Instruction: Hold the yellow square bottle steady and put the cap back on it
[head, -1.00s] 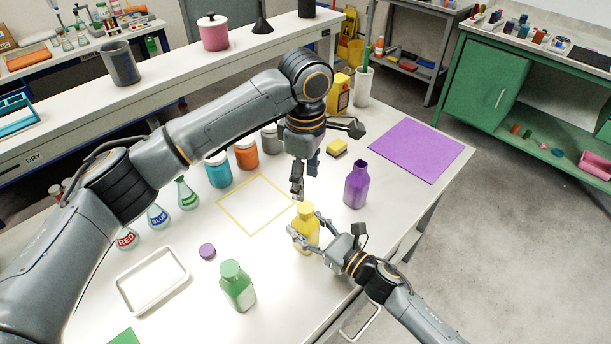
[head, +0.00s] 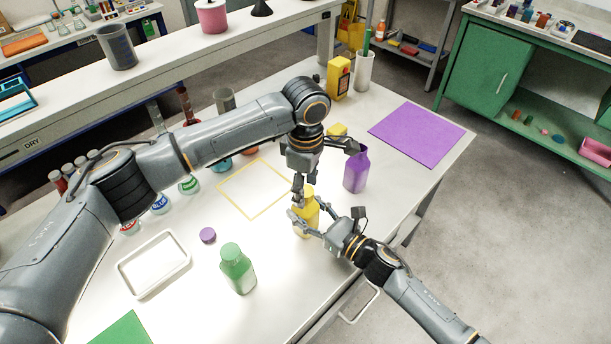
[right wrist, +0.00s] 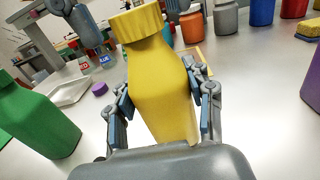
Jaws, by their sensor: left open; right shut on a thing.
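The yellow square bottle (head: 306,222) stands on the white table, a little tilted in the right wrist view (right wrist: 163,85). A ribbed yellow cap (right wrist: 136,23) is on its top; I cannot tell how firmly it sits. My right gripper (head: 312,226) is shut around the bottle's body, with a finger on each side in the right wrist view (right wrist: 163,95). My left gripper (head: 301,191) points down at the bottle's top, its fingers open beside the cap. In the head view these fingers partly hide the cap.
A purple bottle (head: 356,172) stands close by on the right, and a green bottle (head: 237,268) at the front left. A purple cap (head: 207,235) and a white tray (head: 153,264) lie to the left. A yellow-outlined square (head: 240,205) is empty.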

